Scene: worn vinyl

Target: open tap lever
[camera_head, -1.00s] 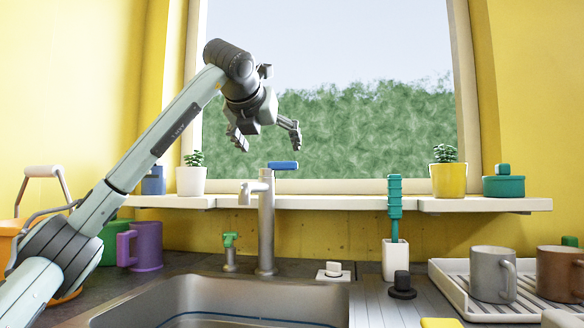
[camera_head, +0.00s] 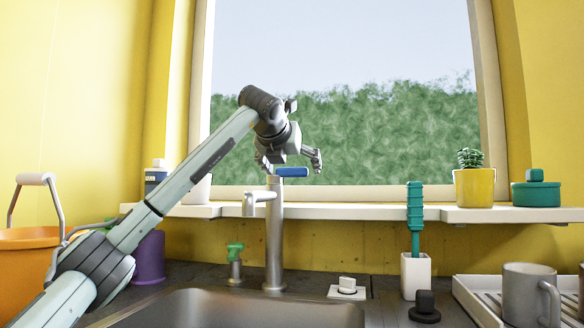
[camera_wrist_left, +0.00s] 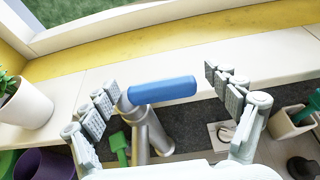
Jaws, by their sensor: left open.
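The tap (camera_head: 274,235) is a grey metal column behind the sink, with its spout pointing left and forward. Its blue lever (camera_head: 292,172) sits on top and points right. In the left wrist view the blue lever (camera_wrist_left: 162,91) lies between my open fingers, apart from both. My left gripper (camera_head: 290,165) is open and empty, just above and around the lever in the head view. The tap column (camera_wrist_left: 150,130) shows below the lever in the wrist view. My right gripper is not in view.
The sink (camera_head: 235,308) lies below the tap. A green-topped dispenser (camera_head: 235,262) stands left of the tap, and a white knob block (camera_head: 347,288) stands right. A windowsill shelf (camera_head: 345,212) runs behind, with a yellow plant pot (camera_head: 474,187). A green-handled brush (camera_head: 415,215) stands further right.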

